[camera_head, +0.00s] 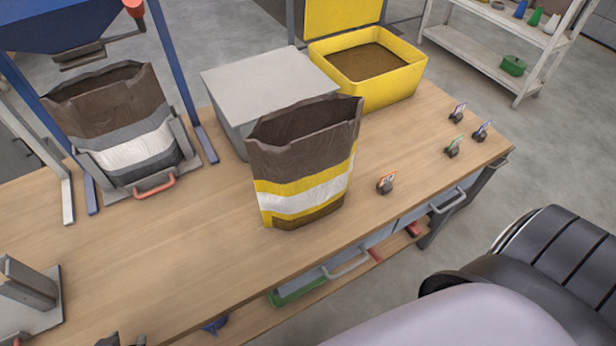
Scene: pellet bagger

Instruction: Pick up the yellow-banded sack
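The yellow-banded sack (304,165) stands upright and open-topped near the middle of the wooden bench. It is brown with yellow and white bands, and no gripper touches it. Two dark tips at the bottom left edge look like the fingertips of my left gripper (122,341). They stand apart with nothing visible between them, well to the left of and nearer than the sack; the rest is cut off. My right gripper is not in view.
A grey-and-white-banded sack (132,140) stands in a holder below the blue hopper (60,22). Behind the yellow-banded sack are a grey box (265,80) and a yellow pellet tub (390,95). Small card clips (386,184) stand to its right. Bench front-left of it is clear.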

